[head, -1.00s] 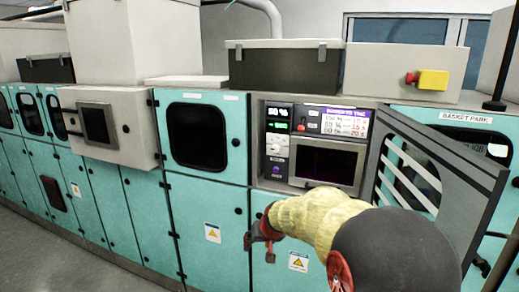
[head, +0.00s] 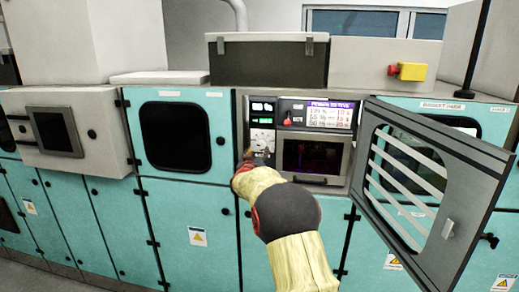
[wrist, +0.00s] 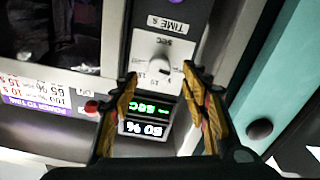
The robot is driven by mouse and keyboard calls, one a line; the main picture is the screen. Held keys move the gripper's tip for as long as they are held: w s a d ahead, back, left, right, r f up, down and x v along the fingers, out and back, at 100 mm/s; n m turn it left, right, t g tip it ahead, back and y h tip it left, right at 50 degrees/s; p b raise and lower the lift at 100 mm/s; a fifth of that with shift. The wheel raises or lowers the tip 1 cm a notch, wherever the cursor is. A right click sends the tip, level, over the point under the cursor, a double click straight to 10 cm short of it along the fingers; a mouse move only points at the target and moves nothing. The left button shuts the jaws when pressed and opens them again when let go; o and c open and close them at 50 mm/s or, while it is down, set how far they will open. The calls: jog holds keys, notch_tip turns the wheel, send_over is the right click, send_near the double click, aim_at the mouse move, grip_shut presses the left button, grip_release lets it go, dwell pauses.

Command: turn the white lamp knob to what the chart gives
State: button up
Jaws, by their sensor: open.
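My gripper (wrist: 164,88) is open and empty; contact with the knob cannot be told. In the head view my gripper (head: 259,157) is just below the dial plate (head: 262,138). The display (wrist: 146,128) shows a percent value, seemingly 60 or 50, and a dash with SEC. The chart (head: 330,115) has a purple heading and rows of percent and seconds, too small to read surely.
A dark window (head: 312,157) lies right of the dial. The grey slatted door (head: 425,190) stands open at the right. A black round knob (wrist: 260,129) is on the teal panel beside my gripper.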

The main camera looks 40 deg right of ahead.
aim_at(261, 147)
jog(key=shift+b+x, duration=0.3)
jog(key=shift+x, duration=2.65)
jog(key=shift+c, duration=0.8)
jog(key=c, duration=1)
